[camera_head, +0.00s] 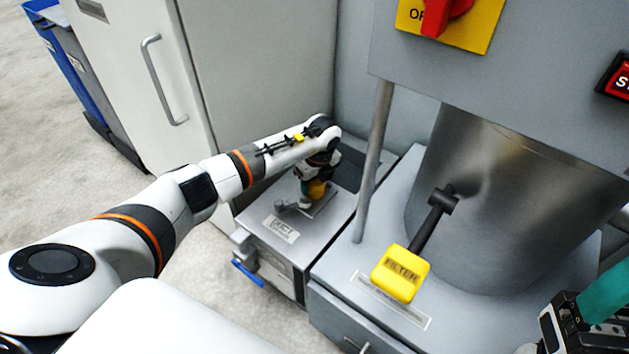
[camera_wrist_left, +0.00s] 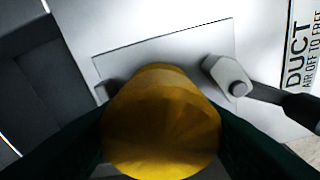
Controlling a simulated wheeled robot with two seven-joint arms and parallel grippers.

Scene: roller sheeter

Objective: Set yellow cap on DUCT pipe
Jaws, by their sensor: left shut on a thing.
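My left gripper (camera_head: 313,188) is shut on the yellow cap (camera_head: 318,188), low over the DUCT box top (camera_head: 257,221) at the back. In the left wrist view the round yellow cap (camera_wrist_left: 160,120) fills the space between the dark green fingers. A pale plate (camera_wrist_left: 185,50) lies beyond the cap. The cap and gripper hide what is directly beneath, so I cannot tell whether the cap touches the pipe. The DUCT label (camera_wrist_left: 299,55) is at the right of the wrist view. Part of my right gripper (camera_head: 585,318) shows at the lower right; its jaw opening is unclear.
A lever with a nut (camera_wrist_left: 228,76) stands close beside the cap. A grey post (camera_head: 374,165) and a large metal cylinder (camera_head: 480,215) stand right of the box. A yellow FILTER handle (camera_head: 401,273) sticks out in front. A tall cabinet (camera_head: 250,70) stands behind.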

